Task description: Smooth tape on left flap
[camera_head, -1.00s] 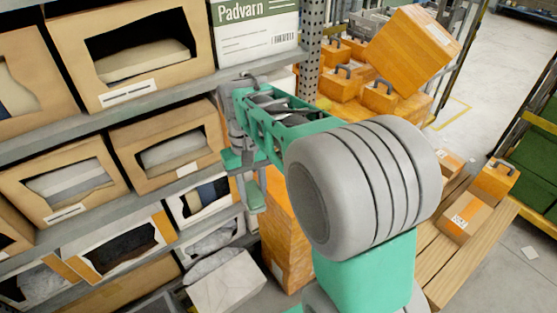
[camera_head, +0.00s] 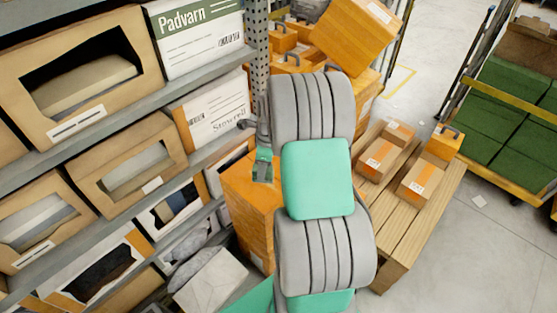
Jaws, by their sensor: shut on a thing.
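My gripper (camera_head: 263,168) shows small and partly hidden left of my thick grey and green arm links. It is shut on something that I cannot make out. It points down over or in front of a tall orange box (camera_head: 246,205) beside the rack; I cannot tell whether it touches it. My arm covers the right side of this box. I cannot pick out a left flap or a strip of tape on it.
The shelf rack (camera_head: 115,200) with open cartons stands close on the left. A wooden bench (camera_head: 432,215) on the right carries small cartons (camera_head: 420,180). A pale box (camera_head: 210,283) sits low at the front. A tilted orange box (camera_head: 357,35) tops the stack behind. Grey floor is free at right.

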